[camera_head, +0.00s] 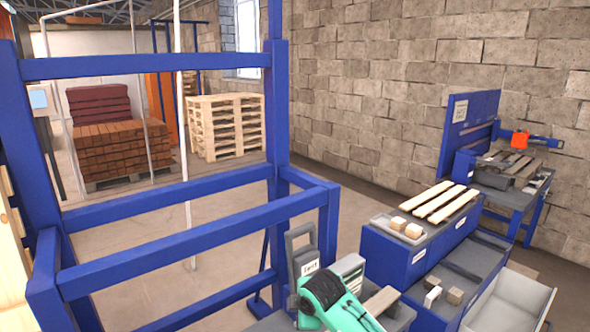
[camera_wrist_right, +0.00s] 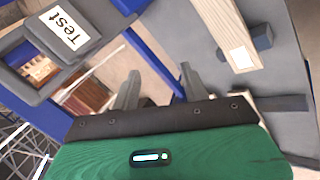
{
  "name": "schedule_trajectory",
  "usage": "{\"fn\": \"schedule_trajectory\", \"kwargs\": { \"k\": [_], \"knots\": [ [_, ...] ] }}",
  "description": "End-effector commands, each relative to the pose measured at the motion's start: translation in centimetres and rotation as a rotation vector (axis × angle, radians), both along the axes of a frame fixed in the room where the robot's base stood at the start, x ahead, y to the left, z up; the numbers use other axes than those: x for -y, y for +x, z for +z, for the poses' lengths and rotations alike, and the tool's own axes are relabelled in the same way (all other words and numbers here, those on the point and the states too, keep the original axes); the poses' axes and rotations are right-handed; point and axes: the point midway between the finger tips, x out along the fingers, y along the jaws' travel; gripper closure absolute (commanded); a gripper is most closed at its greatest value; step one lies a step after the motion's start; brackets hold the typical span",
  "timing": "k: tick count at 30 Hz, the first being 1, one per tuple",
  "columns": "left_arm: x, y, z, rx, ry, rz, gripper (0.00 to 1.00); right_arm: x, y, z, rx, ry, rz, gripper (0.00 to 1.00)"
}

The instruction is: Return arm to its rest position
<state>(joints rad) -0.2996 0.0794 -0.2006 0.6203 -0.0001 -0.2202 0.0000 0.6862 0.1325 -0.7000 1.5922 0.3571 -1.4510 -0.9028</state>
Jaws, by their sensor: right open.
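My right gripper (camera_wrist_right: 158,82) shows in the right wrist view with its two grey fingers apart and nothing between them. Its green body fills the bottom of that view. In the head view, my green right arm (camera_head: 335,300) is at the bottom centre, low over the grey bench and close to a grey stand labelled "Test" (camera_head: 305,266). The fingertips are hard to make out there. My left arm and gripper are not in view.
The "Test" stand also shows in the wrist view (camera_wrist_right: 68,28), left of the fingers, with a wooden bar (camera_wrist_right: 229,32) to their right. A blue frame (camera_head: 170,235) stands at left. Blue benches (camera_head: 405,260) with wooden slats (camera_head: 448,205) and blocks stand at right.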

Motion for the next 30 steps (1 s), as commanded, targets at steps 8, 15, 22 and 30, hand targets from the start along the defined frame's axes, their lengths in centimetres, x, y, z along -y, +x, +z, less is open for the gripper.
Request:
{"fn": "schedule_trajectory", "kwargs": {
  "k": [8, 15, 22, 30],
  "knots": [
    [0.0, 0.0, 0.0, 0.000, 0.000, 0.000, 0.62, 2.6, -8.5, -6.2, -0.140, 0.194, -0.244, 0.55],
    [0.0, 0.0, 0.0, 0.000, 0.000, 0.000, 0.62, 6.4, -16.0, -9.8, -0.248, 0.321, -0.500, 0.55],
    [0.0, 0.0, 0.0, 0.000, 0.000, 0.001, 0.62, 11.1, -23.7, -12.1, -0.330, 0.403, -0.773, 0.55],
    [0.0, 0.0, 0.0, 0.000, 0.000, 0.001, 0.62, 16.7, -32.2, -12.9, -0.383, 0.444, -1.081, 0.55]
  ]
}}
